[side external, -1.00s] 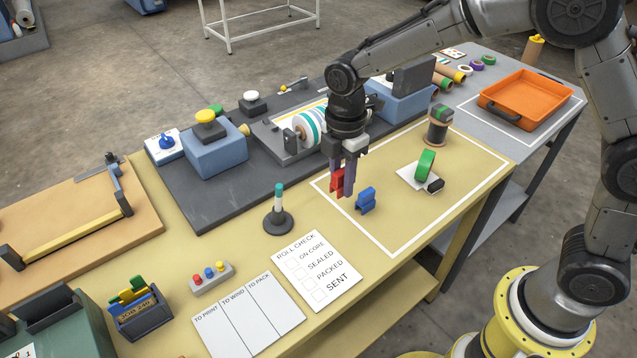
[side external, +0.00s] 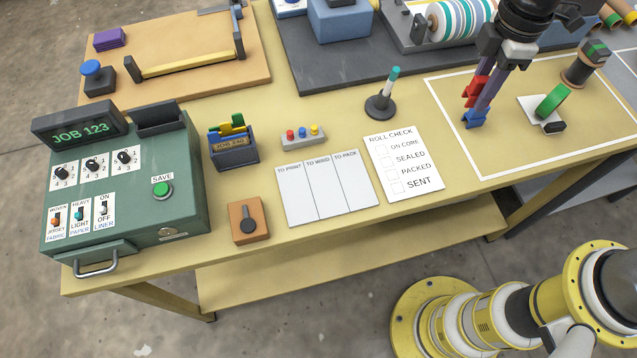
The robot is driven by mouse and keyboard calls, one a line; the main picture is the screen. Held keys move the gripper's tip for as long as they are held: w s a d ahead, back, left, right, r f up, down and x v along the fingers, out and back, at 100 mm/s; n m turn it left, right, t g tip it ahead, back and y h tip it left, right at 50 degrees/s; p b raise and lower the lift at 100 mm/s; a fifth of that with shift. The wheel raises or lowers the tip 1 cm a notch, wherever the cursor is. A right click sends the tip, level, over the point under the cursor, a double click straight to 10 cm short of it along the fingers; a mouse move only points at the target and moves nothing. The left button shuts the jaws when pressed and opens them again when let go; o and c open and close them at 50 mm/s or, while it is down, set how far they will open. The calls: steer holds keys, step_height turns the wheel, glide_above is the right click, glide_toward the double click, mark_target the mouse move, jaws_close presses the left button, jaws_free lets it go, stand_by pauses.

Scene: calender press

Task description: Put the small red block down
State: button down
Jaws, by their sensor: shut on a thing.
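The small red block (side external: 474,88) is at the lower end of my gripper (side external: 481,101), in the upper right of the side external view. My gripper points down and is shut on the red block, with the fingers partly covering it. A blue block (side external: 474,119) is on the table close to the fingertips and shows just below the red one. I cannot tell whether the two blocks touch, or whether the red block touches the table.
A white outlined area (side external: 520,164) surrounds the blocks. A dark post with a teal tip (side external: 382,100) and a roll check card (side external: 404,168) are to the left. The outlined area's front is clear.

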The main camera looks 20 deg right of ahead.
steer(key=s+a+n, duration=0.1)
steer(key=s+a, duration=0.4)
steer(key=a, duration=0.6)
steer(key=s+a+n, duration=0.2)
steer(key=s+a, duration=0.2)
steer(key=a, duration=0.8)
glide_above(285, 193)
steer(key=d, duration=0.1)
steer(key=f, duration=0.9)
steer(key=shift+s, duration=0.3)
steer(key=shift+w+a+f, duration=0.25)
steer(key=shift+a+f, duration=0.1)
steer(key=shift+f, duration=0.25)
steer(key=shift+a+f, duration=0.1)
steer(key=shift+f, duration=1.45)
steer(key=shift+f, duration=0.1)
steer(key=c, duration=0.6)
jaws_free()
